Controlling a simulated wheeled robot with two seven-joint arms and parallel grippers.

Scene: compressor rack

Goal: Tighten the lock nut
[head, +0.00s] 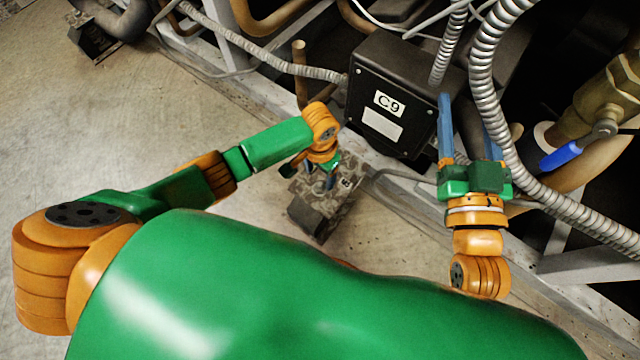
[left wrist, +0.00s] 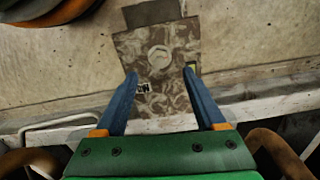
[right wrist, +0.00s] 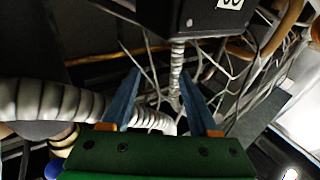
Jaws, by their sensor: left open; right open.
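No part can be picked out with certainty as the lock nut. A black box marked C9 (head: 385,100) has a grey ribbed conduit (head: 446,50) meeting its upper right side; the joint also shows at the top of the right wrist view (right wrist: 178,45), too small to tell its nut. My right gripper (head: 467,112) is open and empty beside the box's right side, fingers pointing toward the rack, the conduit lying beyond them.
A larger ribbed conduit (head: 483,85) curves down right of my right gripper. A brass valve (head: 600,105) with a blue handle (head: 560,154) stands further right. A pale frame rail (head: 400,190) runs along the rack's foot. Concrete floor (head: 90,130) is open at left.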

